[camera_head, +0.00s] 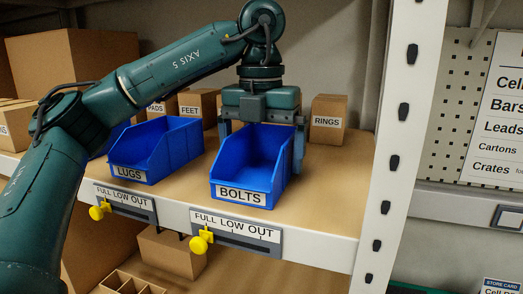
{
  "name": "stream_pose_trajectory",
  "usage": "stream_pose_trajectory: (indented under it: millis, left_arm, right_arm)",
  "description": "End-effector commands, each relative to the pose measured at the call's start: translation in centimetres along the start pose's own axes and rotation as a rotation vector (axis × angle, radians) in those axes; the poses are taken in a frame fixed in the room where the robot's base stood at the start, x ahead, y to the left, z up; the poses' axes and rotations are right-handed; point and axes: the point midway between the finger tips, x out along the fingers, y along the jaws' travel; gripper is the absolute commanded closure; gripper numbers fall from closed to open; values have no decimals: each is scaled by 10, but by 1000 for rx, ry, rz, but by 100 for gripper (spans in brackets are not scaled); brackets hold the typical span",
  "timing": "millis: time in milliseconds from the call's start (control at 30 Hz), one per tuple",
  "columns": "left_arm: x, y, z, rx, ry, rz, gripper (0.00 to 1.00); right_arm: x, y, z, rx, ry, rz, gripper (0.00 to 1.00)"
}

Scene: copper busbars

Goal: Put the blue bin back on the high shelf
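The blue bin labelled BOLTS (262,160) is upright on the high shelf (180,196), close to the shelf's front edge and above a FULL LOW OUT tag. It looks empty inside. My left gripper (263,150) points down from above the bin, with one finger at each side wall. I cannot tell whether the fingers press on the walls or stand just clear of them. Another blue bin, labelled LUGS (165,151), stands to its left. My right gripper is not in view.
Cardboard boxes labelled RINGS (328,119) and FEET (197,108) stand behind the bins. A white slotted upright (395,140) bounds the shelf on the right. Two FULL LOW OUT tags (236,232) with yellow knobs are on the front edge. A carton (172,254) sits below.

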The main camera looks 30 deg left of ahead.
Motion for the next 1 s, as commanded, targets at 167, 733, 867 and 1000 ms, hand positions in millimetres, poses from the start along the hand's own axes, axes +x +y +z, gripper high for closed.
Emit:
stream_pose_trajectory:
  millis: [167, 733, 867, 1000]
  left_arm:
    - [-1, 0, 0, 0, 0, 0, 0]
    - [-86, -1, 0, -2, -7, 1, 0]
    - [-105, -1, 0, -1, -6, 2, 0]
    - [-117, -1, 0, 0, -2, 2, 0]
  right_arm:
    - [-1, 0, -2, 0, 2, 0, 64]
    - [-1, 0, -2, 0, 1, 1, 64]
    - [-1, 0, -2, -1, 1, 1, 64]
    - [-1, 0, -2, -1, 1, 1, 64]
